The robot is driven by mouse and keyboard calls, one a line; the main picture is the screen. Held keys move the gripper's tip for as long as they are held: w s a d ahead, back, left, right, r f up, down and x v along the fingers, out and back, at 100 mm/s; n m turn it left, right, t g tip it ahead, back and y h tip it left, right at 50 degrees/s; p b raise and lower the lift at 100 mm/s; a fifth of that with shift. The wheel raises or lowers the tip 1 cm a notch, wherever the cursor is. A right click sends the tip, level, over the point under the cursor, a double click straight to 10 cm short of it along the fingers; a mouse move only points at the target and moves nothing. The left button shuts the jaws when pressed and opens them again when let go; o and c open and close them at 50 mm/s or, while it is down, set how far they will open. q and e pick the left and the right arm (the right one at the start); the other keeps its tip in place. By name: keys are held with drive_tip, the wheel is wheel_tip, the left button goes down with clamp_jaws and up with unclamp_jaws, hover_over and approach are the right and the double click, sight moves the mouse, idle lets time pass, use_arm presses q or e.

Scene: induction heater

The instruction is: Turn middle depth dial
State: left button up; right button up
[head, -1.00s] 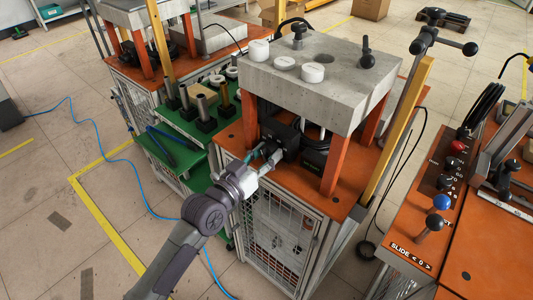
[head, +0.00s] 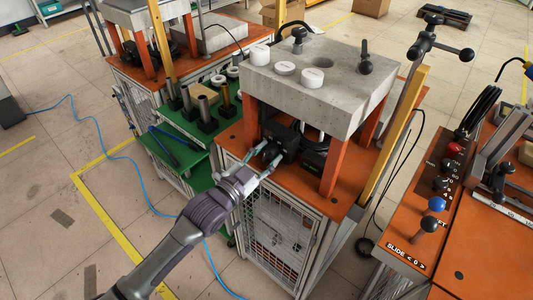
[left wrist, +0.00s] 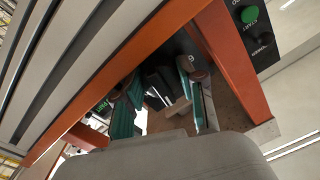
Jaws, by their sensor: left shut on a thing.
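A black box (head: 287,141) sits on the orange table under the grey block, between orange legs. A dark round dial (head: 271,151) is on its near face. My left gripper (head: 262,156) reaches in from the front left. Its two teal fingers stand apart on either side of the dial and are shut on it. In the left wrist view, the two fingers (left wrist: 160,95) have dark parts between them, but the dial's markings and outline are hard to make out there. I cannot tell from the labels which dial this is. My right gripper is not in view.
The grey block (head: 315,97) overhangs the work spot. Orange legs (head: 331,168) stand on both sides, leaving little room. A control panel with knobs (head: 428,205) is at the right. A green shelf (head: 187,155) with several cylinders is at the left.

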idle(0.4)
use_arm(q)
drive_tip(key=o, duration=1.1)
drive_tip(key=shift+o, duration=0.2)
drive_tip(key=v, duration=1.2)
drive_tip(key=shift+f, duration=0.1)
